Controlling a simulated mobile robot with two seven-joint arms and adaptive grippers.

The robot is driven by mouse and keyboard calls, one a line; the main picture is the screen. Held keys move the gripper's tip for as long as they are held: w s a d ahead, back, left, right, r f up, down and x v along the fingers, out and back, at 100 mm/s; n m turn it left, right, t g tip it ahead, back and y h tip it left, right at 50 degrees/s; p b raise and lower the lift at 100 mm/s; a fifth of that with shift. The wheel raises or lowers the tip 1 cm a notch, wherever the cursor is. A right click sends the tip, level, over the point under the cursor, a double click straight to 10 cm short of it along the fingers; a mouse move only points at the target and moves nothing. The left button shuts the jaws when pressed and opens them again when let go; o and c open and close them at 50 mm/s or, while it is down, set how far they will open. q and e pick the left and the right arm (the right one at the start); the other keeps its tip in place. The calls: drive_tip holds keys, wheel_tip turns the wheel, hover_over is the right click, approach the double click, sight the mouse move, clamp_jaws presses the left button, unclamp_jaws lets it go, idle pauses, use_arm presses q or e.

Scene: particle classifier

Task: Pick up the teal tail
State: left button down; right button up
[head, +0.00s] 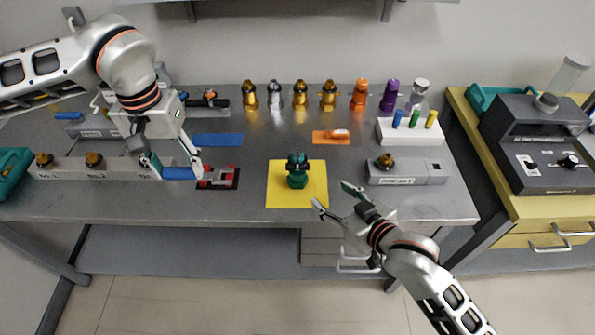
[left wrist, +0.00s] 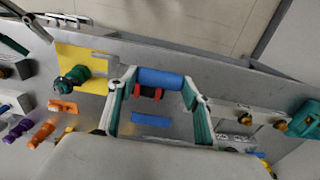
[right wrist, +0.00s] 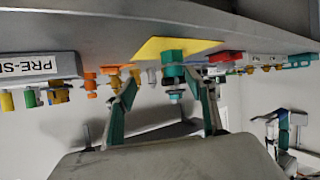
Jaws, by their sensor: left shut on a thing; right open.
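The teal piece (head: 298,176), with a darker top, stands upright on a yellow mat (head: 276,200) at the middle front of the table. It also shows in the left wrist view (left wrist: 75,76) and between the fingers in the right wrist view (right wrist: 172,72). My right gripper (head: 333,195) is open and empty, just right of the teal piece and apart from it. My left gripper (head: 175,168) is shut on a blue cylinder (head: 180,173), which lies lengthwise across its fingers (left wrist: 160,77), beside a red and grey holder (head: 218,177).
A grey block with brass parts (head: 110,169) is at the left. A grey box with a brass part (head: 408,171) sits right of the mat. An orange mat (head: 322,140) bears an orange piece. Gold, silver, orange and purple pieces line the back.

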sight(303, 175)
drive_tip(key=shift+w+a+r+y, duration=0.25)
drive_tip(key=shift+a+r, duration=0.1)
drive_tip(key=shift+a, duration=0.3)
drive_tip(key=shift+w+a+r+y, duration=0.25)
drive_tip(key=shift+a+r, duration=0.1)
drive_tip(key=shift+a, duration=0.25)
drive_tip(key=shift+w+a, duration=0.2)
drive_tip(key=shift+a, duration=0.1)
drive_tip(key=x, duration=0.6)
drive_tip(key=shift+w+a, duration=0.1)
drive_tip(key=shift+a, duration=0.05)
drive_tip(key=shift+x, duration=2.65)
clamp_jaws()
drive_tip(key=shift+r, duration=0.1)
